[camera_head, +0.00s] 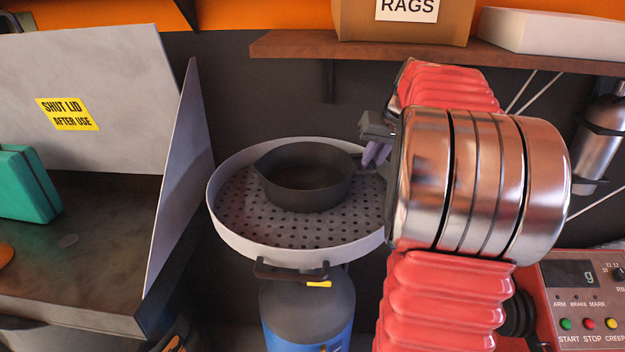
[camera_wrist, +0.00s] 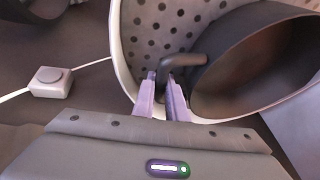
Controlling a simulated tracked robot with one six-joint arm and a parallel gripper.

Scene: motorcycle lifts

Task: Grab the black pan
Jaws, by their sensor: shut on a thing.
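The black pan (camera_head: 305,180) is upright within the round, perforated grey tray (camera_head: 235,240); whether its base touches the tray I cannot tell. My gripper (camera_head: 372,156) is at the pan's right side, beside the tray's rim. In the wrist view, my gripper (camera_wrist: 163,80) has its two pale fingers closed on the short handle of the black pan (camera_wrist: 250,65). The pan's bowl extends to the right of the fingers there. The tray (camera_wrist: 122,55) shows behind the handle. My arm hides the tray's right side in the head view.
A blue cylinder (camera_head: 300,315) stands beneath the tray. A raised metal panel (camera_head: 180,170) is close on the left, beside a teal box (camera_head: 25,185). A shelf (camera_head: 290,47) with a rags box (camera_head: 400,25) is above. A control panel (camera_head: 585,300) is at lower right.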

